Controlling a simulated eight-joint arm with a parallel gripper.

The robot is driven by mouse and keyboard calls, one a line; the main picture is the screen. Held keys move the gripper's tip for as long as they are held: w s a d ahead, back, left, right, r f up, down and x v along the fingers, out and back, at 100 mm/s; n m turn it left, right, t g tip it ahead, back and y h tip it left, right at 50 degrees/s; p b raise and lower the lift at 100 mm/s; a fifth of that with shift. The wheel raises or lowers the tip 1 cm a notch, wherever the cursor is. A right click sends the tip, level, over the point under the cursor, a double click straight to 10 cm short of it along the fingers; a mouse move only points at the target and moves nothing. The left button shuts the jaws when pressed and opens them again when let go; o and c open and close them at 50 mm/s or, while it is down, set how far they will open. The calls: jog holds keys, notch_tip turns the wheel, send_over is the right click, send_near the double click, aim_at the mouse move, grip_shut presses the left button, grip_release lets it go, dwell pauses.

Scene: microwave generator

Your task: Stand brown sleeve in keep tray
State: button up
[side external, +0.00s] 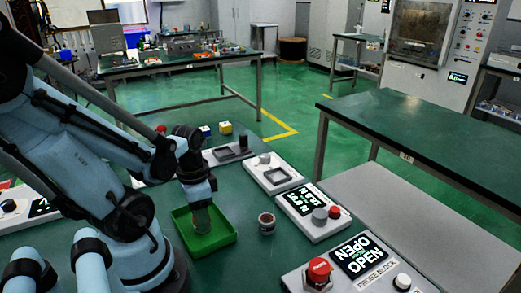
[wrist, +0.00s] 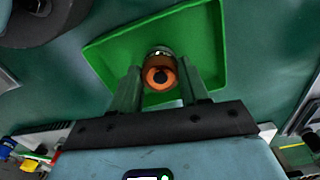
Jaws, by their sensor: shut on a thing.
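The green tray (side external: 222,239) lies on the green table in front of my arm, and it fills the upper middle of the wrist view (wrist: 112,55). My gripper (side external: 200,203) points down over the tray. In the wrist view its two fingers (wrist: 160,84) are closed on the sides of the brown sleeve (wrist: 159,62), whose orange-brown round end with a dark hole faces the camera. In the side view the sleeve (side external: 201,219) looks upright below the fingers, inside the tray's outline. I cannot tell whether its lower end touches the tray floor.
A small can-like part (side external: 267,223) stands right of the tray. Panels with buttons, including one with a red knob (side external: 319,270), line the right side. Yellow (side external: 225,128) and blue cubes sit behind.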

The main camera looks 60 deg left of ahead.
jog(key=shift+f, duration=0.15)
jog(key=o, duration=1.3)
jog(key=shift+r, duration=5.95)
jog(key=w+d+t, duration=0.2)
jog(key=w+d, duration=0.1)
jog(key=w, duration=0.2)
jog(key=w+d+t, duration=0.2)
jog(key=w+d, duration=0.1)
jog(key=w, duration=0.1)
jog(key=w+d+n+t, duration=0.1)
jog(key=w+d+t, duration=0.2)
jog(key=w+d, duration=0.1)
jog(key=shift+w+f, duration=0.15)
jog(key=shift+w, duration=0.65)
